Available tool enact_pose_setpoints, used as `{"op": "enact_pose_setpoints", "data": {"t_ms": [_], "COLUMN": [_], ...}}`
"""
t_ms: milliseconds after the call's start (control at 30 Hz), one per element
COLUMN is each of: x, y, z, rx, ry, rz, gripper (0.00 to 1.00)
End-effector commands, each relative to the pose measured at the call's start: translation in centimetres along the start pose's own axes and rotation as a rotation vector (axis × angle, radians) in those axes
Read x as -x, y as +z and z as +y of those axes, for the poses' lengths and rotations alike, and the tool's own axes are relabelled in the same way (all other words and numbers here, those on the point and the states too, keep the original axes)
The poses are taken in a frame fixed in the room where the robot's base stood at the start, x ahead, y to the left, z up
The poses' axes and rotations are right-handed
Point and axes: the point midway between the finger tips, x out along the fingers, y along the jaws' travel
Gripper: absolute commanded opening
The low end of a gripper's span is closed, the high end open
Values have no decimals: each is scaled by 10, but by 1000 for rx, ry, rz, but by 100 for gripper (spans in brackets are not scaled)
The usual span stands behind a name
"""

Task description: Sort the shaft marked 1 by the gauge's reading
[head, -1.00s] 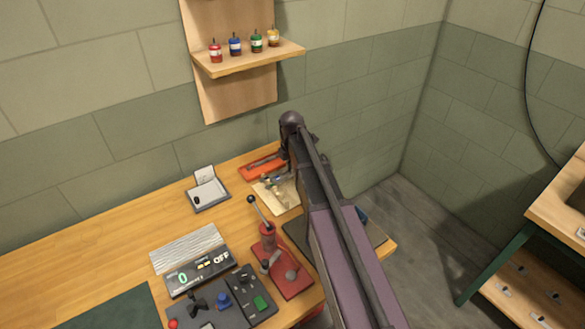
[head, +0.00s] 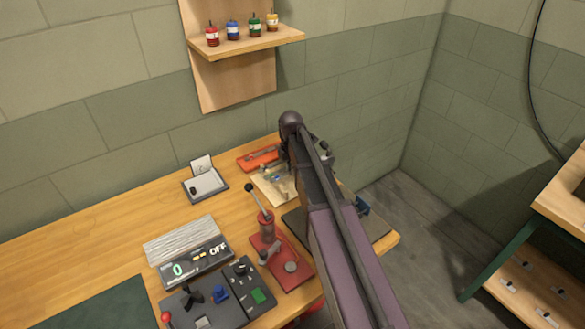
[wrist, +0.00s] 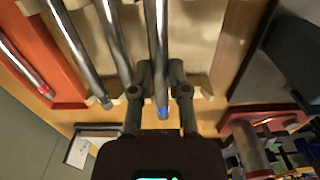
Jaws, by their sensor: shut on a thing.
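My gripper (wrist: 161,75) is shut on a metal shaft with a blue end (wrist: 162,110), seen in the wrist view. No number is readable on it. Two more metal shafts (wrist: 70,45) lie beside it on the cream rack (wrist: 200,30). I cannot tell whether the held shaft still touches the rack. In the head view my arm hides most of the gripper and part of the cream rack (head: 268,186). A dark readout unit (head: 190,264) at the bench's front shows a green 0 and the word OFF; I cannot tell whether it is the gauge.
An orange-red tray (wrist: 60,75) left of the rack holds a shaft with a red end (wrist: 35,80). A red lever press (head: 268,228), a control panel (head: 232,308) and a small open case (head: 207,186) stand on the bench. Bare wood lies at left.

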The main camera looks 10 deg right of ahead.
Motion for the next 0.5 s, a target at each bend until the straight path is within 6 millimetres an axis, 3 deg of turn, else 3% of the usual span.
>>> {"op": "enact_pose_setpoints", "data": {"t_ms": [500], "x": [-13], "y": [-1], "z": [0], "rx": [1], "ry": [0], "rz": [0], "gripper": [0]}}
